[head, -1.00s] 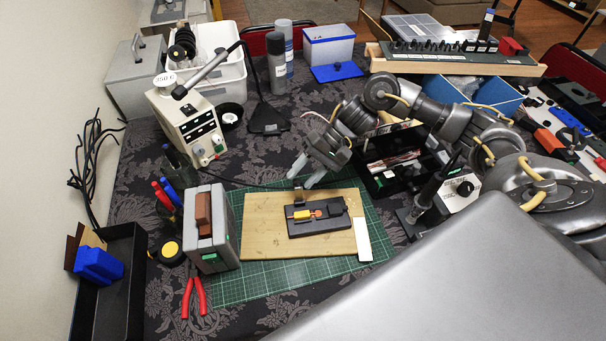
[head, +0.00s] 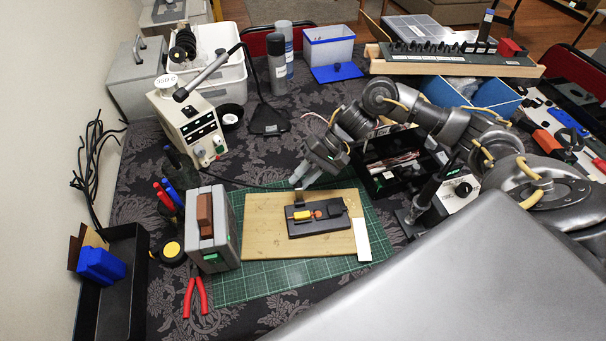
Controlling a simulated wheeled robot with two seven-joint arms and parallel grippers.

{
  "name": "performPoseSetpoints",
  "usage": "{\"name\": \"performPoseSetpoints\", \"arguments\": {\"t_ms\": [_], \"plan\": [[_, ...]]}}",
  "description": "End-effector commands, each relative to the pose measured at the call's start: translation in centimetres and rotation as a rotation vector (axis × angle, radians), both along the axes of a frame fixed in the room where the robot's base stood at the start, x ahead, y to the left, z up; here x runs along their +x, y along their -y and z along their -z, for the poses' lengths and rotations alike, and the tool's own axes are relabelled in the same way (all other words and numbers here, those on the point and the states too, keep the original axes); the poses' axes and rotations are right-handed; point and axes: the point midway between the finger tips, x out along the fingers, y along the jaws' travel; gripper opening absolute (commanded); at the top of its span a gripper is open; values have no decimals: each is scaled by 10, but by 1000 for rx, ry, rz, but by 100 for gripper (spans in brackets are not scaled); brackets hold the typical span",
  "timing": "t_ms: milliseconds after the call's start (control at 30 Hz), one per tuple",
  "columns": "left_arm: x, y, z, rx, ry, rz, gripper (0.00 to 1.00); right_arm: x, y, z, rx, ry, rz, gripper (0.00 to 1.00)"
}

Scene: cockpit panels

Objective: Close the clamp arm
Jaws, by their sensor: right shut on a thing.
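The clamp is a dark base plate (head: 330,225) with a yellow part (head: 302,215) and a reddish tip, on a wooden board. Its clamp arm (head: 299,196) stands upright at the back left of the base, a small brownish piece. My right gripper (head: 299,182) comes in from the upper right and is shut on the top of the clamp arm. The fingertips partly hide the arm's upper end. My left gripper is not in view.
The wooden board (head: 265,238) lies on a green cutting mat (head: 240,288). A grey block with a brown insert (head: 206,215) stands left of the board, with red pliers (head: 195,294) in front. A black open box (head: 385,182) sits to the right.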

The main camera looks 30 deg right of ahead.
Motion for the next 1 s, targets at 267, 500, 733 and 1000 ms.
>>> {"name": "performPoseSetpoints", "arguments": {"t_ms": [267,500,733,1000], "plan": [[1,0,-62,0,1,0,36,-11,-3,-17,-55,140,0,0],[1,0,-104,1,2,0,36,-24,-7,-18,-128,347,1,0],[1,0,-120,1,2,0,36,-36,-12,-16,-199,553,3,0],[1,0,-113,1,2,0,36,-49,-17,-10,-277,776,4,0]]}}
